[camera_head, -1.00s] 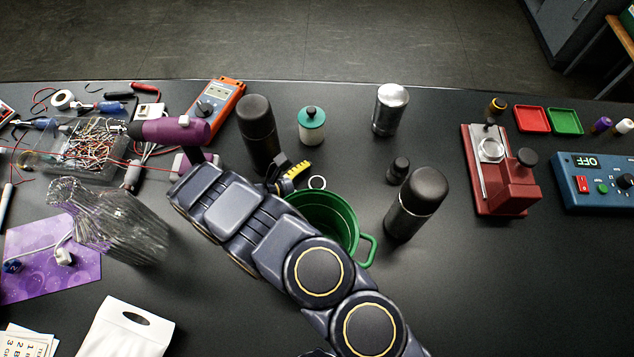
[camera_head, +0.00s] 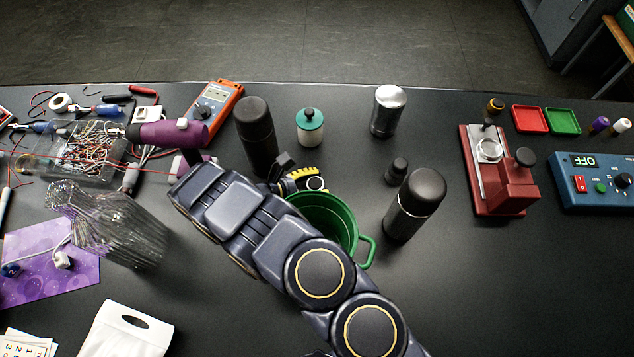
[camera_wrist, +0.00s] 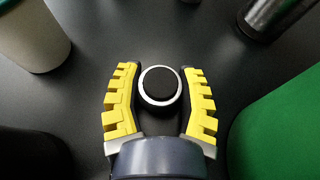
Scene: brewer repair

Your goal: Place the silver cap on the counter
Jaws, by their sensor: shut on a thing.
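The silver cap (camera_head: 316,183) shows as a small silver ring with a dark middle. It appears to rest on the black counter (camera_head: 480,290), just behind the green mug. In the wrist view the cap (camera_wrist: 160,86) sits between the yellow fingers of my gripper (camera_wrist: 161,73). The fingers flank it closely on both sides, shut on it. In the head view my gripper (camera_head: 303,180) is partly hidden by my arm, with one yellow finger visible at the cap.
The green mug (camera_head: 366,252) stands close in front. A black bottle (camera_head: 255,130) stands to the left, a green-lidded jar (camera_head: 310,127) behind. A small black piece (camera_head: 397,171) and black-topped flask (camera_head: 413,205) stand right. The counter at front right is clear.

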